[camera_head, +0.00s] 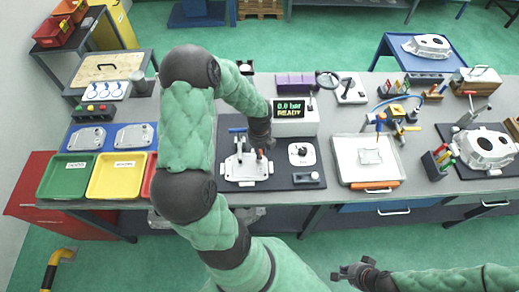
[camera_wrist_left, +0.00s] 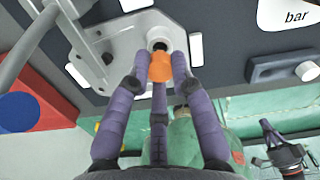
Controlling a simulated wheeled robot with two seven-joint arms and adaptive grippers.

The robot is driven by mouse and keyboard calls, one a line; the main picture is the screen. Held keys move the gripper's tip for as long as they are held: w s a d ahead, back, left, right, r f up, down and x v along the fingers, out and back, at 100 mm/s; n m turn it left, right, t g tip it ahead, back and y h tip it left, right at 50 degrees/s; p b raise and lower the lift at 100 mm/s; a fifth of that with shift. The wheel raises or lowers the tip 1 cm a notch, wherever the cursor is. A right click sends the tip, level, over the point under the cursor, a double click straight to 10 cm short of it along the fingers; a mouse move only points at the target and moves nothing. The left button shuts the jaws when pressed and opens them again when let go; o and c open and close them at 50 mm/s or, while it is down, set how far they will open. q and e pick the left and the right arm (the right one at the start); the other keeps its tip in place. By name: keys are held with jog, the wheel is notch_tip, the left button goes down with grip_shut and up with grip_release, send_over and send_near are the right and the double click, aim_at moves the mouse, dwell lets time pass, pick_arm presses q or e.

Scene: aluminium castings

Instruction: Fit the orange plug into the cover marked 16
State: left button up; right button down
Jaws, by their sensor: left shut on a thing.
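My left gripper (camera_wrist_left: 160,66) is shut on the orange plug (camera_wrist_left: 159,78). The plug is at the near edge of a round dark-centred hole in a pale metal cover (camera_wrist_left: 128,38); I cannot tell whether its tip is in the hole. In the head view my left gripper (camera_head: 262,142) hangs over the right side of this cover (camera_head: 243,170), which lies on a dark mat, and the plug is hidden there. No number 16 is readable. My right gripper (camera_head: 354,272) is in front of the bench, away from the cover; its finger state is unclear.
A toggle clamp (camera_wrist_left: 92,45) stands at the cover. A square pale part (camera_head: 301,153) and a small dark block (camera_head: 307,177) lie to its right. Green (camera_head: 69,176) and yellow (camera_head: 117,176) trays are left.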

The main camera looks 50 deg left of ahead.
pick_arm(q)
jog(key=shift+f+b, duration=0.85)
jog(key=shift+f, duration=0.45)
jog(key=o, duration=0.8)
notch_tip(320, 180, up, 12)
jog(key=shift+r, duration=0.1)
dwell(0.9)
